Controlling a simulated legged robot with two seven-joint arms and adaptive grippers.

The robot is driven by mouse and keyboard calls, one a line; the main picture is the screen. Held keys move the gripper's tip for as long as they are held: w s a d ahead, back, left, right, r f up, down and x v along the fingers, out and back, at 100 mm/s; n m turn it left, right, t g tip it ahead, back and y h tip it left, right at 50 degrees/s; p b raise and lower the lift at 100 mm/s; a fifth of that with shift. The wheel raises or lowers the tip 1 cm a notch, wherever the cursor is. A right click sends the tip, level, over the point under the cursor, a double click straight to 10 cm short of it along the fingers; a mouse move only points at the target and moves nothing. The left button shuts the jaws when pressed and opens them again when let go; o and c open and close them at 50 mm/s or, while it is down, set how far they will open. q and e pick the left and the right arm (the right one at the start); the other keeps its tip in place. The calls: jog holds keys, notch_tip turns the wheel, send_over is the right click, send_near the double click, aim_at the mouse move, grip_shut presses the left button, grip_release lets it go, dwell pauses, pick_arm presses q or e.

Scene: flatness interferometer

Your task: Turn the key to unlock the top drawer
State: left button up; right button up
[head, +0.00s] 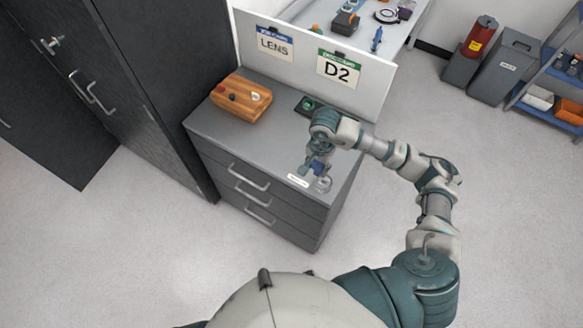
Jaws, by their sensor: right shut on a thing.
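A grey drawer cabinet stands in the middle of the head view, with its top drawer (228,166) closed. A bar handle (249,179) sits on that drawer's front. My right gripper (321,178) reaches down at the right end of the cabinet top, by the upper front corner. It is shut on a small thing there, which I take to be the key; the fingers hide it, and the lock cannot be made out. My left gripper is out of view.
A wooden box (241,97) and a small dark device (308,105) stand on the cabinet top. A white label (298,180) lies near the gripper. A white panel with a D2 sign (339,69) rises behind.

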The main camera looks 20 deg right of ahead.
jog(key=shift+s+d+f+b, duration=0.1)
jog(key=shift+d+f+b, duration=0.25)
jog(key=shift+d+f, duration=0.35)
jog(key=shift+s+d+f+b, duration=0.1)
jog(key=shift+d+f+b, duration=0.3)
jog(key=shift+f, duration=0.45)
jog(key=shift+s+d+f+b, duration=0.1)
jog(key=shift+d+f+b, duration=0.15)
jog(key=shift+d+f, duration=0.5)
jog(key=shift+a+f+b, duration=0.25)
jog(key=shift+f+b, duration=0.15)
jog(key=shift+b, duration=0.1)
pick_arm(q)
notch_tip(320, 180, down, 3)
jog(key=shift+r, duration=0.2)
pick_arm(e)
jog(key=shift+a, duration=0.2)
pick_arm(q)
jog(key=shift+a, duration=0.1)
pick_arm(e)
jog(key=shift+d+f, duration=0.1)
jog(key=shift+d, duration=0.05)
pick_arm(q)
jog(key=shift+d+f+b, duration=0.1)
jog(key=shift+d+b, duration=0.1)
jog(key=shift+b, duration=0.15)
pick_arm(e)
jog(key=shift+d+f, duration=0.1)
jog(key=shift+f, duration=0.05)
